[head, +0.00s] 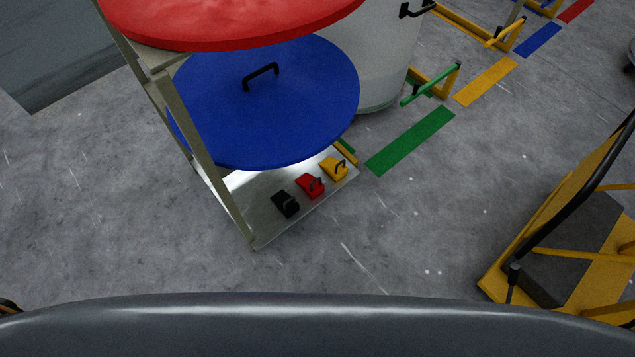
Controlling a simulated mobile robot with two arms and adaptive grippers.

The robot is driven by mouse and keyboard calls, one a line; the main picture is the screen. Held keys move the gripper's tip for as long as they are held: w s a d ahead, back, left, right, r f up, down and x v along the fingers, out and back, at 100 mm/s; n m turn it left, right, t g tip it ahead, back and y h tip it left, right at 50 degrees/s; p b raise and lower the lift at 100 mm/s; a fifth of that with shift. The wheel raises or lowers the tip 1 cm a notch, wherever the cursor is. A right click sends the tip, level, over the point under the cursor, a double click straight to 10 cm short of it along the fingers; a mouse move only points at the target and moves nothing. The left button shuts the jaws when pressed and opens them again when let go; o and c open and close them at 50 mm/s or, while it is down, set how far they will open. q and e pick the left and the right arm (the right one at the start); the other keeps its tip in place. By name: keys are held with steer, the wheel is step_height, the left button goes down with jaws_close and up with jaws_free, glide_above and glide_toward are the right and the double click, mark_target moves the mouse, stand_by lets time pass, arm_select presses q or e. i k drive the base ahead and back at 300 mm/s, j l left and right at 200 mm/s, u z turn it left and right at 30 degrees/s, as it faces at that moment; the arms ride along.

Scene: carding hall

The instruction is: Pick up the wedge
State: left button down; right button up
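Three small wedges with handles sit in a row on the pale bottom shelf (257,222) of a rack: a black wedge (284,204), a red wedge (309,187) and a yellow wedge (332,169). They lie close to the shelf's front right edge, with small gaps between them. The task does not say which wedge is meant. The blue disc above covers the back part of the shelf but leaves the wedges in sight. Neither of my grippers can be made out in the head view.
Above the wedges are a blue disc (300,100) with a black handle and a red disc (230,18). A rack post (205,160) stands left. A white drum (375,65) is behind, a yellow cart (590,240) right. Floor before the shelf is clear.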

mark_target(309, 180)
steer(key=u, duration=0.1)
steer(key=z, duration=2.45)
steer(key=u, duration=2.6)
steer(key=i+l+u, duration=0.1)
steer(key=u, duration=0.3)
steer(key=l+u, duration=0.15)
steer(key=u, duration=0.25)
steer(key=l+u, duration=0.2)
steer(key=u, duration=0.2)
steer(key=i+l+u, duration=0.1)
steer(key=u, duration=0.35)
steer(key=l+u, duration=0.1)
steer(key=l, duration=0.3)
steer(key=k+l+u, duration=0.15)
steer(key=l, duration=0.25)
steer(key=l+u, duration=0.1)
steer(key=l, duration=0.3)
steer(key=k+l+u, duration=0.15)
steer(key=l, duration=0.25)
steer(key=l+u, duration=0.1)
steer(key=l, duration=0.3)
steer(key=k+l+u, duration=0.15)
steer(key=l, duration=0.2)
steer(key=k+l+u, duration=0.1)
steer(key=l, duration=0.3)
steer(key=k+l+u, duration=0.15)
steer(key=l, duration=0.2)
